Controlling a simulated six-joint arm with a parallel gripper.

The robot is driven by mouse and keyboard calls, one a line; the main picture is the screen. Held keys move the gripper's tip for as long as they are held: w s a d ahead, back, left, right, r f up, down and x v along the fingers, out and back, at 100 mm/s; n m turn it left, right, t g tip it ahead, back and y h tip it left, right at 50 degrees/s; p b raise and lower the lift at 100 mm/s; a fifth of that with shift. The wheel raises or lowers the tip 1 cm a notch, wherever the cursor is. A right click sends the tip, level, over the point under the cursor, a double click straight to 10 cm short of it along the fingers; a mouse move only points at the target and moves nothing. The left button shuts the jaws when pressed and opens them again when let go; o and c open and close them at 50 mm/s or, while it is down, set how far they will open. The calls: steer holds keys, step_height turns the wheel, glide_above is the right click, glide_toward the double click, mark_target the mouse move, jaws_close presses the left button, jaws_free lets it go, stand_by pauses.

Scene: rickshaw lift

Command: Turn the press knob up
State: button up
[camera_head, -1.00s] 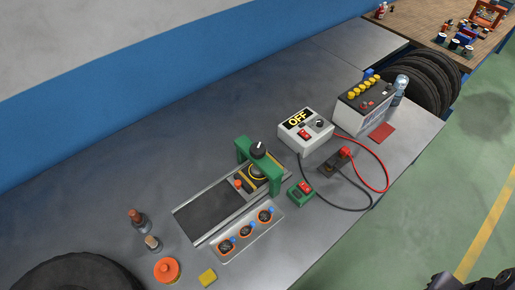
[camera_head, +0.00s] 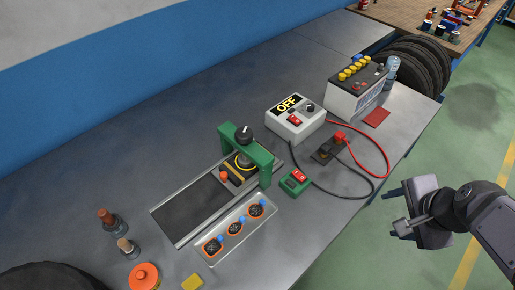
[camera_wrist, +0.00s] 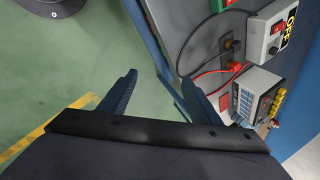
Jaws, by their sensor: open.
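The press is a green arch frame (camera_head: 262,160) standing over a dark slide plate on the bench. Its black press knob (camera_head: 244,133) sits on top with a small white mark pointing up in the head view. A yellow-ringed part (camera_head: 241,166) lies under the arch. My gripper (camera_head: 391,209) is off the bench's front edge, to the right of the press and well apart from it. In the wrist view my two fingers (camera_wrist: 156,88) are spread with nothing between them, over the green floor. The press is not seen in the wrist view.
A white box (camera_head: 296,120) marked OFF has a red switch and its own black knob. Red and black cables run to a connector (camera_head: 329,150). A battery (camera_head: 356,88) stands behind. A green box with a red switch (camera_head: 295,181) sits beside the press. A tray (camera_head: 262,226) holds orange-ringed parts.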

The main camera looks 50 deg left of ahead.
steer(key=w+a+f+m+t+y+b, duration=0.1)
steer(key=a+f+m+y+b, duration=0.15)
steer(key=a+m+b, duration=0.75)
steer(key=m+g+y+b, duration=0.1)
steer(key=m+y+b, duration=0.3)
steer(key=y+b, duration=0.45)
glide_toward(245, 133)
steer(key=a, duration=0.1)
steer(key=a+h, duration=0.1)
steer(key=a+b, duration=0.1)
steer(key=shift+w+f, duration=0.3)
steer(key=shift+w, duration=0.1)
steer(key=shift+s+a+r, duration=0.2)
steer(key=shift+a+r, duration=0.05)
steer(key=shift+x, duration=3.6)
steer(key=shift+w+d+f, duration=0.1)
steer(key=shift+f, duration=0.05)
steer(key=c, duration=1)
steer(key=shift+w+f+b, duration=0.1)
steer(key=shift+f+b, duration=0.05)
steer(key=shift+b, duration=0.7)
